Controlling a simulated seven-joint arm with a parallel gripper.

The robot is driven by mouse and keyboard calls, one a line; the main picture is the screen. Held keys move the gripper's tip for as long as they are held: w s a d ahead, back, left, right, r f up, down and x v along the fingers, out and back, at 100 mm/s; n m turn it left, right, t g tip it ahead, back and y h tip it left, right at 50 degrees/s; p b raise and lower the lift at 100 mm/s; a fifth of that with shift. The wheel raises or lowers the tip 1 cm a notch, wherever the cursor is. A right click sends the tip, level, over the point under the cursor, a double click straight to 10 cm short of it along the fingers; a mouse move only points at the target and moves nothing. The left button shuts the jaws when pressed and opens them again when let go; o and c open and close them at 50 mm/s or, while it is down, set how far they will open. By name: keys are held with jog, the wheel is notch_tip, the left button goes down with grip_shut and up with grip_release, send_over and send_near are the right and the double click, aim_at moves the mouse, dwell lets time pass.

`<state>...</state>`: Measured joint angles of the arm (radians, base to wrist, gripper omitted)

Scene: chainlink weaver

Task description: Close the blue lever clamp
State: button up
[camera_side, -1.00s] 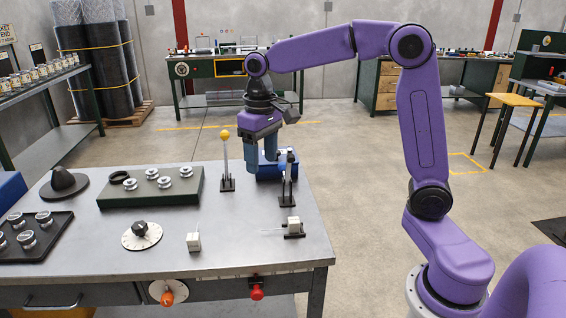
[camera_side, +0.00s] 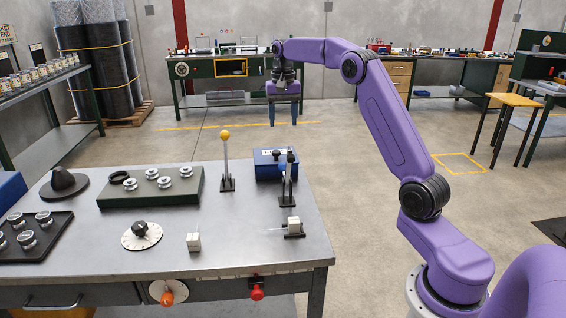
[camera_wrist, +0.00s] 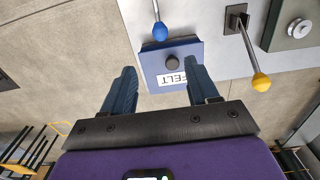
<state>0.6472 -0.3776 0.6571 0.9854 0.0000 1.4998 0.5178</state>
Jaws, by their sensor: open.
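My gripper (camera_side: 283,118) is open and empty, with blue fingers pointing down. It is raised behind the bench, apart from the lever. In the wrist view its fingers frame the blue box.
The blue box (camera_side: 265,170) marked FELT, with a dark knob, sits beside the lever. A yellow-knobbed lever (camera_side: 225,152) stands upright to its left. A green block (camera_side: 150,192) with several spools, a dial (camera_side: 142,236) and small white blocks share the bench.

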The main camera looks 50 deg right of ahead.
notch_tip(320, 180, down, 15)
jog(key=shift+f, duration=0.15)
dwell(0.4)
grip_shut()
